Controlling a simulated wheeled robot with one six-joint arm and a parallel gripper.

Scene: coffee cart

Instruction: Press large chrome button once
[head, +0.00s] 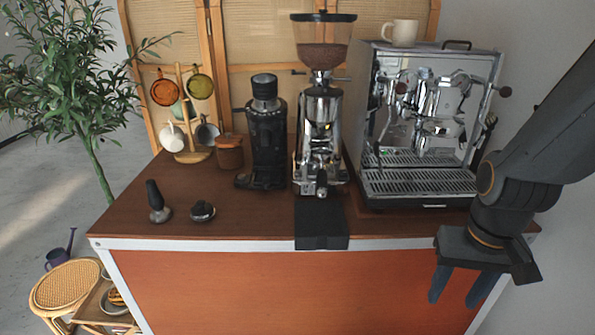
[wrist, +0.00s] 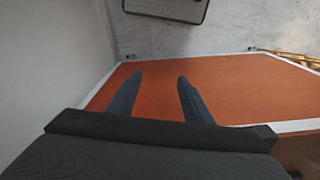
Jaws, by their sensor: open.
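A chrome grinder (head: 319,140) with a bean hopper (head: 323,45) stands at the middle of the cart top, in the head view. A chrome espresso machine (head: 425,125) stands to its right. I cannot make out for certain which small part on these machines is the large chrome button. My gripper (head: 455,298) is open and empty at the lower right of the head view, pointing down in front of the cart's front edge, apart from both machines. In the wrist view, my gripper (wrist: 160,77) shows two dark, spread fingers with nothing between them.
A black grinder (head: 266,135), a brown canister (head: 229,152) and a mug tree (head: 187,110) stand left of the chrome grinder. A tamper (head: 157,203) and a dark round tool (head: 202,211) sit front left. A black mat (head: 321,226) hangs over the front edge.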

